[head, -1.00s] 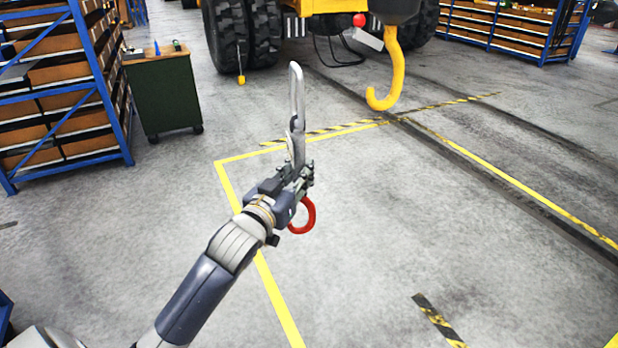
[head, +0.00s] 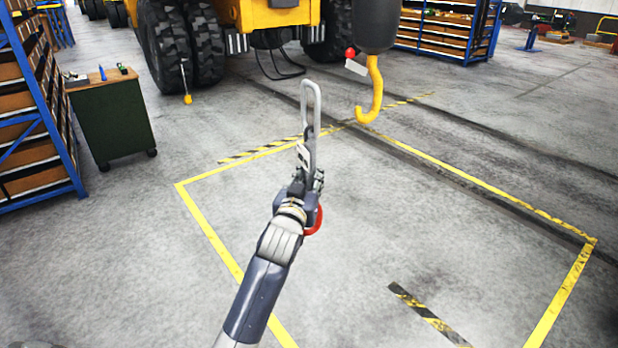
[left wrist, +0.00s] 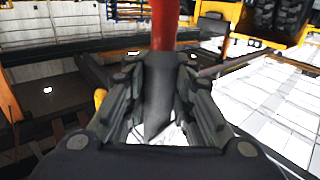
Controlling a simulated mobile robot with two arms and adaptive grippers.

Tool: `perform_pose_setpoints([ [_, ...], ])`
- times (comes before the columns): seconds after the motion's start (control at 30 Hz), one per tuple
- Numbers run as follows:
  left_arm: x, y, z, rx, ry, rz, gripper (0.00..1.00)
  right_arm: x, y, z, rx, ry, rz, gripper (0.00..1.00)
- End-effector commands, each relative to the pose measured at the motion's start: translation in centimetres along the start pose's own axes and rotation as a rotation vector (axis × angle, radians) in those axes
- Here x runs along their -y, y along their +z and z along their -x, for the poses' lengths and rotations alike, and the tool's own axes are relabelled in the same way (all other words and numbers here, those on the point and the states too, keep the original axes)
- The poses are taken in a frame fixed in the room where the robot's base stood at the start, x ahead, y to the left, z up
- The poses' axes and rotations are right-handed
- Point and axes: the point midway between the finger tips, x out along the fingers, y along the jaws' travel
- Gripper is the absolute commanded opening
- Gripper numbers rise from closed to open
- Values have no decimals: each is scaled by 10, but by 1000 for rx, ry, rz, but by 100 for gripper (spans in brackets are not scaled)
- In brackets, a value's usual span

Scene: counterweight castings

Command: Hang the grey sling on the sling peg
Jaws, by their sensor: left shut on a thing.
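My left gripper (head: 308,186) is shut on the grey sling (head: 310,110) in the head view. The sling stands up from the fingers as a long grey loop, and a red ring (head: 315,222) of it hangs below the gripper. In the left wrist view the fingers (left wrist: 158,105) close on the grey strap, with the red part (left wrist: 165,22) running up out of the top of the picture. No sling peg can be made out in either view. My right gripper is not in view.
A yellow crane hook (head: 371,95) hangs from a dark block beyond the gripper. A yellow vehicle with big tyres (head: 175,45) stands behind. A green cabinet (head: 112,120) and blue shelving (head: 40,130) stand at the left.

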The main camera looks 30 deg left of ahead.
Motion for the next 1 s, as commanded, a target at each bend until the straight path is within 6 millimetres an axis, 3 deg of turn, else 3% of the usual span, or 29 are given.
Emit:
perform_pose_setpoints([
  [0.03,1,-10,1,-12,1,0,0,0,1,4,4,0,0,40],
  [0.33,4,-25,4,-11,1,-1,0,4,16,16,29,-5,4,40],
  [1.0,30,-24,28,-11,1,-1,0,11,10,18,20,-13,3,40],
])
